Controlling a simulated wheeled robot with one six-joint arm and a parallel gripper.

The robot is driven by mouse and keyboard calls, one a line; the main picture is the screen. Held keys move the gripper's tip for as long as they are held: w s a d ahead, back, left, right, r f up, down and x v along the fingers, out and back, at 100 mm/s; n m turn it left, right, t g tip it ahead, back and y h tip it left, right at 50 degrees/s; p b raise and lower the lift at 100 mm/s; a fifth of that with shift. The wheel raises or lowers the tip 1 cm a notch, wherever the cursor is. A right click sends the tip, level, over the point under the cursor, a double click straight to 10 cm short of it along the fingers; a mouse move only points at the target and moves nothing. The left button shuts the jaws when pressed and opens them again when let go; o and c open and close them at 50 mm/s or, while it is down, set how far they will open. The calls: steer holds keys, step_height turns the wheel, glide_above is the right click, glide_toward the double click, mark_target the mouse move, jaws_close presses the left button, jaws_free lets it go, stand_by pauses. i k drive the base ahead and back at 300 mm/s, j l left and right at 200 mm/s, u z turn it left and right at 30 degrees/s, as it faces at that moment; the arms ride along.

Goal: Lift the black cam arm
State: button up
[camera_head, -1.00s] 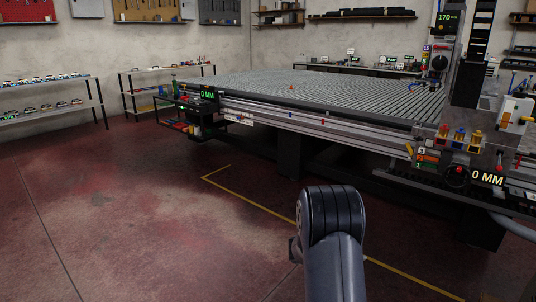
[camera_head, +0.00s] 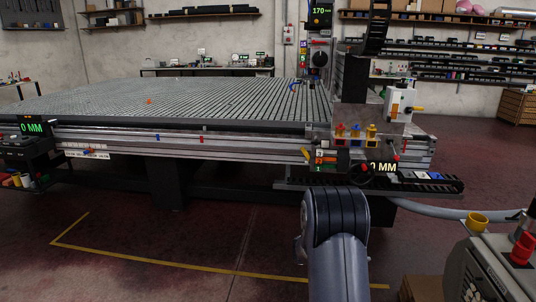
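The vacuum grid table (camera_head: 110,105) spans the left and middle of the view, its slatted grey top above a silver side rail (camera_head: 240,142). At the rail's right end stands a carriage with red, blue and yellow fittings (camera_head: 355,131), a small orange-handled part (camera_head: 325,153) and a black round knob (camera_head: 359,174). I cannot tell for sure which dark part here is the black cam arm. A dark link of my own arm rises at the bottom centre, in front of the table. My gripper does not show, so its fingers are hidden.
A grey hose (camera_head: 440,212) runs to the right. Red floor with a yellow line (camera_head: 150,258) is open in front.

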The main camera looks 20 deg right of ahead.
mark_target(514, 217)
steer(key=i+l+z, duration=0.25)
steer(key=i+z, duration=0.65)
steer(key=i+j+z, duration=0.2)
steer(key=i+z, duration=0.25)
steer(key=i, duration=0.15)
steer(key=i+l+z, duration=0.45)
steer(key=i+l, duration=0.15)
steer(key=i, duration=0.2)
